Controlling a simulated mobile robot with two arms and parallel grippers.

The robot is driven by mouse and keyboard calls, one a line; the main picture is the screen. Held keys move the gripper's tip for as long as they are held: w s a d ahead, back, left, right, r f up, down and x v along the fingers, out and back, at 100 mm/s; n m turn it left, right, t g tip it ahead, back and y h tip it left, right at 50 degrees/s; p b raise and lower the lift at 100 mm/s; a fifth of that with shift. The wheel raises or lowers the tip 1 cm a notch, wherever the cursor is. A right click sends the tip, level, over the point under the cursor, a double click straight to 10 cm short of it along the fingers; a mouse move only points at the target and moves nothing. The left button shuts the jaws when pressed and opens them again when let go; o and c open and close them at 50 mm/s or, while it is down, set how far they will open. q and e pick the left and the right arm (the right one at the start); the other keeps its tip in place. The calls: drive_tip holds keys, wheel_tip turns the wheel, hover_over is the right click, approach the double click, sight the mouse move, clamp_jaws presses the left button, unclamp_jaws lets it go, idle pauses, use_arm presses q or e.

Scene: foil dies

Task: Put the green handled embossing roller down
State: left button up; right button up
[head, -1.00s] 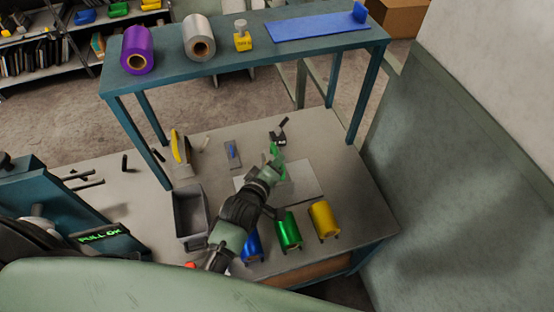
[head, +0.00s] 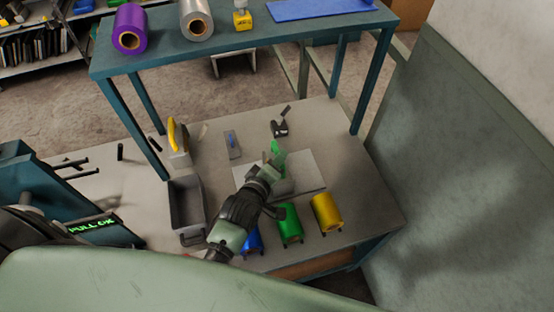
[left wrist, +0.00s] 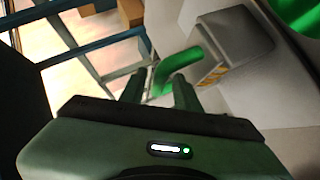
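The embossing roller's green handle (head: 277,149) shows just beyond my left gripper (head: 273,168), over the pale flat plate (head: 309,172) on the bench. In the left wrist view the green handle (left wrist: 177,65) runs between the two fingers of my left gripper (left wrist: 157,90) and nearly fills the gap, so the gripper looks shut on it. A grey block-like part (left wrist: 235,42) with yellow marks on its end sits beside the handle. Whether the roller touches the plate cannot be told. My right gripper is not in view.
Blue (head: 253,240), green (head: 290,225) and yellow (head: 326,212) foil rolls stand along the near bench edge. A grey bin (head: 186,207) is to the left. A dark tool (head: 281,123) and a blue-marked flat tool (head: 232,145) lie behind. A raised shelf (head: 225,42) spans the back.

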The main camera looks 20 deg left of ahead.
use_arm(q)
drive_tip(key=shift+r, duration=0.1)
drive_tip(key=d+b+v, duration=0.1)
drive_tip(key=v, duration=1.1)
drive_tip(key=shift+a, duration=0.4)
